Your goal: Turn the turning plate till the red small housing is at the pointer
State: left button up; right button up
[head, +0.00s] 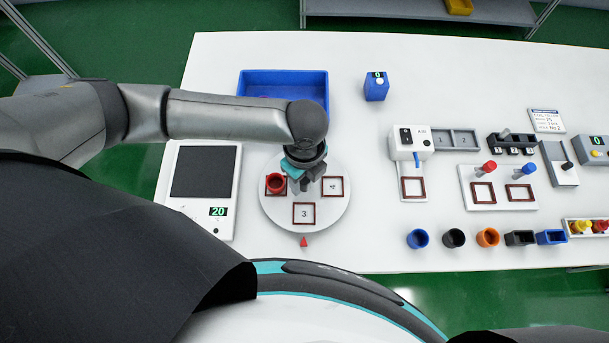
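The white round turning plate (334,213) lies on the table with framed squares on it. The red small housing (275,186), a round cup, stands in the left square of the plate. The red pointer (304,241) is at the plate's near edge, in line with the square marked 3 (304,213), which is empty. My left gripper (304,183) points down over the far middle of the plate, just right of the red housing. Its fingers are partly hidden by the wrist, and I cannot tell their opening or whether they touch anything. My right gripper is not in view.
A blue bin (284,78) stands behind the plate, a scale (206,182) to its left. A blue box (376,87) is at the back. Right of the plate are a switch device (408,143) and a row of cups including an orange one (487,237). Table between plate and device is clear.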

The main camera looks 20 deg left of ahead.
pick_arm(q)
grip_shut()
dwell(1.1)
